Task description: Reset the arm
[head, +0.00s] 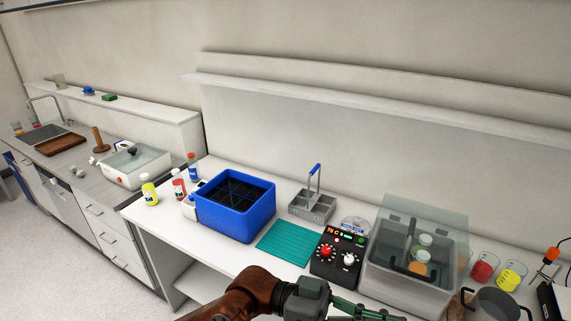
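My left arm comes in at the bottom of the head view and reaches to the right. Its gripper (372,312) is low at the bottom edge, in front of the black control box (338,254) and the clear-walled bath (398,289). The finger ends are partly cut off by the frame, so I cannot tell whether they are open or shut. No held object shows. My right gripper is not in view.
On the white bench stand a blue crate (234,222), a teal mat (287,243), a grey caddy (312,206) and several bottles at left. Red (483,268) and yellow (511,276) beakers and a metal pot (497,306) stand right. A long shelf (380,107) above is empty.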

